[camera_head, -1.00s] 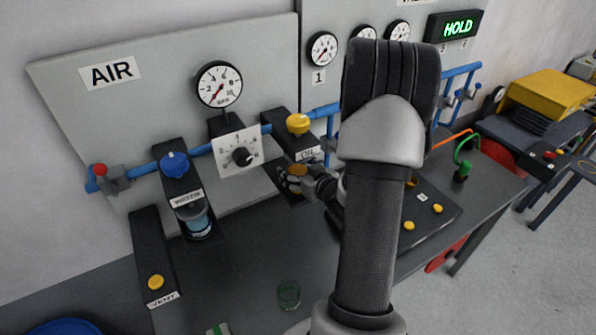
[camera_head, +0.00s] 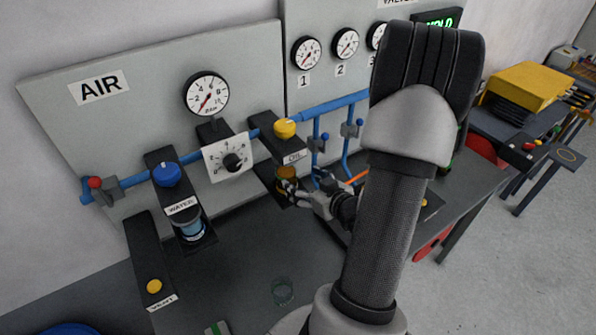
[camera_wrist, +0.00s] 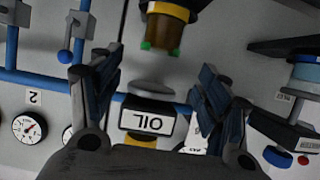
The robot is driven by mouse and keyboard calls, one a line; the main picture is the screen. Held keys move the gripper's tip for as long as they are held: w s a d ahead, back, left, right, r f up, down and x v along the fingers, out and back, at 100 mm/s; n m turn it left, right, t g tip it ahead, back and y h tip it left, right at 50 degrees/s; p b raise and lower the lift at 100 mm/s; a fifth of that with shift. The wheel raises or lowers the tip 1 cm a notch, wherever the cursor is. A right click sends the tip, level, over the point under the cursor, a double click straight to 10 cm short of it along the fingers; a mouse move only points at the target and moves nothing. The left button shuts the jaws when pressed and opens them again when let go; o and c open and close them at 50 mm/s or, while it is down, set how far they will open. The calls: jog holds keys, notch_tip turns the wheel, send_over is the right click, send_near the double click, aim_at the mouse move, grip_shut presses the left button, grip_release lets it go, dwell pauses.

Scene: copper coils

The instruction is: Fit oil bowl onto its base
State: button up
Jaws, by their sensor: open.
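The oil bowl, a small amber cup (camera_head: 287,172), shows just below the yellow-knobbed oil unit labelled OIL (camera_head: 293,157). A black part lies at the bowl's other end. My gripper (camera_head: 295,190) is open beside the bowl. Its spread fingers (camera_wrist: 155,80) show either side of the OIL unit; nothing is visibly clamped.
The WATER unit (camera_head: 188,230) stands to the left, with a black VENT block (camera_head: 152,270) beyond. Blue pipes (camera_head: 345,103) run along the panel behind. A clear greenish cup (camera_head: 283,291) sits on the bench. My forearm hides the bench's right part.

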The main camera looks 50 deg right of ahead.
jog(key=shift+p+v, duration=0.8)
jog(key=shift+p, duration=0.3)
jog(key=shift+w, duration=0.1)
